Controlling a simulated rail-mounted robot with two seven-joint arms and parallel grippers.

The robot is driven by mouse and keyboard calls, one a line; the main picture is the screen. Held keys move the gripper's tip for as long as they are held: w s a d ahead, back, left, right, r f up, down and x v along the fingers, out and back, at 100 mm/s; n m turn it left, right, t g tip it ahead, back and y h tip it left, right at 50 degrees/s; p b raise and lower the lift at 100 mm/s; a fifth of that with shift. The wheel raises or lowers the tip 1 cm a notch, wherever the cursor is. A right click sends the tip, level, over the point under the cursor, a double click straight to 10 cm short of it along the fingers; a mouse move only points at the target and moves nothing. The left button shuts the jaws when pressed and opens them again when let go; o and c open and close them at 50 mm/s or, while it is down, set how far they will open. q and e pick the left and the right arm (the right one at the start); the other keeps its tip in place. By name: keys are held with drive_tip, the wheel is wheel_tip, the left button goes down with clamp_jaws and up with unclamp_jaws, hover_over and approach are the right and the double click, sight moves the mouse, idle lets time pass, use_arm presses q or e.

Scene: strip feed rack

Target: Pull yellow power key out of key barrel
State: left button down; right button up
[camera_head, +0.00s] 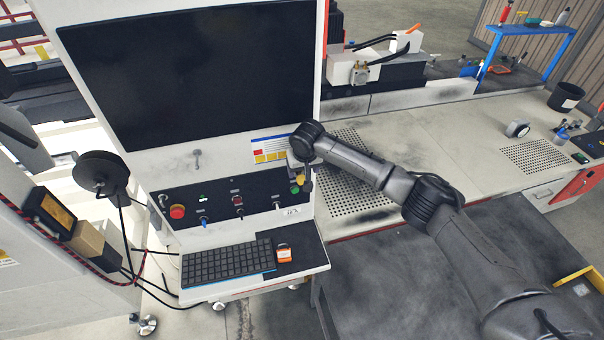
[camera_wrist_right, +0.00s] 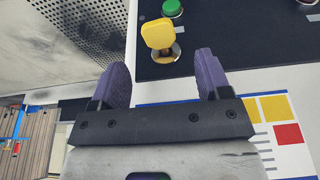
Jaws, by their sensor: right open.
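The yellow power key (camera_wrist_right: 158,34) sits in its round metal key barrel (camera_wrist_right: 166,54) on the black control panel (camera_wrist_right: 235,38). In the head view the yellow key (camera_head: 300,179) shows small at the panel's right end, partly crowded by my right gripper (camera_head: 299,170). In the right wrist view my right gripper (camera_wrist_right: 161,64) has its two purple fingers apart with nothing between them. The key stands just beyond the fingertips, roughly centred on the gap. Whether a fingertip touches it I cannot tell. My left gripper is not in view.
A green button (camera_wrist_right: 172,7) is close beside the key. A red button (camera_head: 177,211) and several switches share the panel. Below are a keyboard (camera_head: 228,264) and a small orange object (camera_head: 283,253). A perforated plate (camera_head: 350,165) lies on the bench to the right.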

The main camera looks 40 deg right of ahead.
sight(302, 177)
drive_tip(key=shift+x, duration=2.2)
drive_tip(key=shift+c, duration=0.2)
drive_tip(key=shift+s+p, duration=0.1)
drive_tip(key=shift+p, duration=0.2)
drive_tip(key=c, duration=1.1)
